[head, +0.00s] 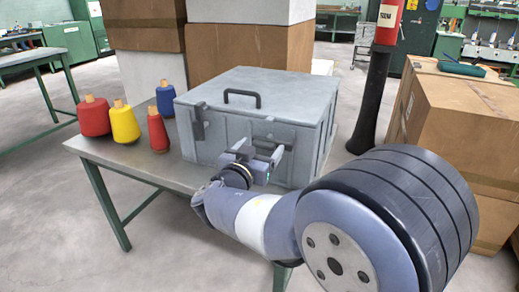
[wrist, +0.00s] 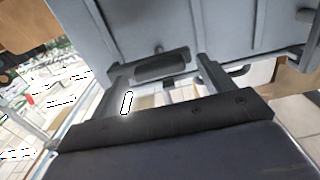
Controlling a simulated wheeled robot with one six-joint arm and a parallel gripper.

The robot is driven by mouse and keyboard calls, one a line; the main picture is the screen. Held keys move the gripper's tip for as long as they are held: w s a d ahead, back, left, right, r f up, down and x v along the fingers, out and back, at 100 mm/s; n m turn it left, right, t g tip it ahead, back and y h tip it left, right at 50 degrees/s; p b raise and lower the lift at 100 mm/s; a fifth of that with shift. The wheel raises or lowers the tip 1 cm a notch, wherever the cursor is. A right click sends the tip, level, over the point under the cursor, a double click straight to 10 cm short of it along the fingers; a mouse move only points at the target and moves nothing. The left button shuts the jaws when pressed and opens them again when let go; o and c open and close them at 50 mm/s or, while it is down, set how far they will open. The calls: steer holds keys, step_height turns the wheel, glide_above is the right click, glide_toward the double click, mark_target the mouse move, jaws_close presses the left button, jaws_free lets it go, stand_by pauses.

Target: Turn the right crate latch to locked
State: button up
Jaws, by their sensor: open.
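A grey metal crate (head: 225,135) stands shut on a table, with a dark handle (head: 242,98) on its lid. Its left latch (head: 198,122) shows on the front face, hanging down. My gripper (head: 262,157) is at the right part of the front face and largely hides the right latch in the head view. In the wrist view my gripper (wrist: 162,78) is open, with one finger on each side of the dark right latch (wrist: 160,68). The latch lies lengthwise across the gap between the fingers. I cannot tell whether either finger touches it.
The table (head: 140,173) has red, yellow and blue thread cones (head: 125,122) left of the crate. A dark post (head: 372,100) stands to the right, beside cardboard boxes (head: 460,120). More boxes (head: 250,55) stand behind. Floor is free at the front left.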

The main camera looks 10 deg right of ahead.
steer(key=shift+c, duration=0.2)
steer(key=c, duration=1.4)
steer(key=shift+o, duration=0.2)
steer(key=shift+f+n+b, duration=0.15)
steer(key=shift+n+b, duration=0.15)
steer(key=shift+b, duration=0.15)
steer(key=n+b, duration=0.2)
steer(key=b, duration=0.1)
steer(key=shift+f+n, duration=0.15)
steer(key=shift+n, duration=0.15)
steer(key=n+b, duration=0.3)
steer(key=n, duration=0.2)
steer(key=shift+a+n, duration=0.15)
steer(key=shift+n, duration=0.15)
steer(key=n, duration=0.4)
steer(key=shift+w, duration=0.1)
steer(key=n, duration=0.5)
steer(key=shift+p, duration=0.3)
